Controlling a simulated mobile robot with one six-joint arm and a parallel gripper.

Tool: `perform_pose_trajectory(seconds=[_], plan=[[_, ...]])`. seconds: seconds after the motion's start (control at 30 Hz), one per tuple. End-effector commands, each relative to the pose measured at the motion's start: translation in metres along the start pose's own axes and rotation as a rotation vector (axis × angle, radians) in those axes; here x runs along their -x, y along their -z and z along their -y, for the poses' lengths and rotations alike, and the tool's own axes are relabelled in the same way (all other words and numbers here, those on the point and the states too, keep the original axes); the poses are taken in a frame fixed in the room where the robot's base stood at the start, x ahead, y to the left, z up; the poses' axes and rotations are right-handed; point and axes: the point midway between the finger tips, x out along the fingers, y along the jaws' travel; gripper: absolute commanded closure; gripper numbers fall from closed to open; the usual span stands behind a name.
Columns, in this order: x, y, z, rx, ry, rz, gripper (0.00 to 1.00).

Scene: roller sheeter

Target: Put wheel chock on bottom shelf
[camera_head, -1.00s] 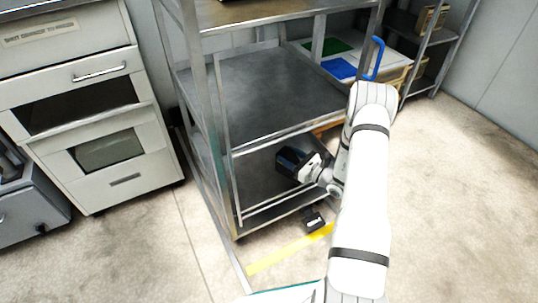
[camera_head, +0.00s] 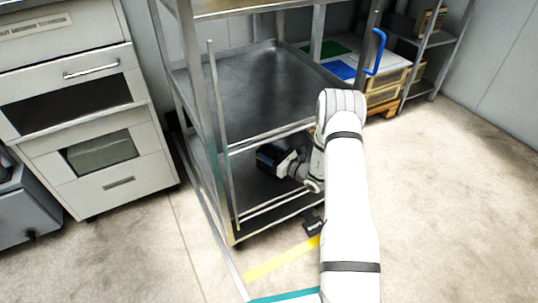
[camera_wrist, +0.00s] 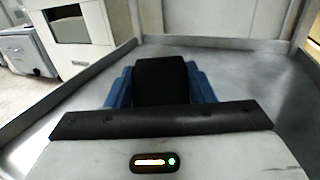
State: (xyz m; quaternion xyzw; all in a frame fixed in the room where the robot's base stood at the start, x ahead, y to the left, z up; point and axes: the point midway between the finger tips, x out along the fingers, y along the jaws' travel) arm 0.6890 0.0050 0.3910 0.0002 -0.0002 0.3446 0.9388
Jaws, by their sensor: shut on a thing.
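My gripper (camera_head: 272,160) reaches in low through the open side of the metal rack, between its middle and bottom shelves. In the wrist view its blue fingers (camera_wrist: 160,88) are shut on a black block, which I take to be the wheel chock (camera_wrist: 160,72). The chock is hard to make out in the head view. The bottom shelf (camera_head: 250,203) is a grey metal tray with a raised rim; in the wrist view its surface (camera_wrist: 255,75) spreads around the gripper. I cannot tell whether the chock touches it.
The middle shelf (camera_head: 265,95) is empty and lies just above my gripper. Rack posts (camera_head: 203,95) stand close by. A small black thing (camera_head: 313,226) lies on the floor beside the rack. A white drawer cabinet (camera_head: 85,120) stands at left.

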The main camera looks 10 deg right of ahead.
Motion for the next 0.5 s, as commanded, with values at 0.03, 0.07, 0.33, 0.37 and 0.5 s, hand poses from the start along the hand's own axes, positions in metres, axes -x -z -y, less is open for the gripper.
perform_pose_trajectory(seconds=[0.03,0.07,0.33,0.37,0.5], plan=[[-0.0002,-0.0010,0.0001,0.001,0.000,0.002,0.89],[-0.0002,-0.0003,0.0000,0.001,0.000,0.002,0.89],[-0.0002,0.0026,-0.0007,0.000,-0.001,-0.001,0.37],[-0.0002,0.0026,-0.0007,0.000,-0.001,-0.001,0.35],[-0.0003,0.0027,-0.0009,0.000,-0.001,-0.001,0.29]])
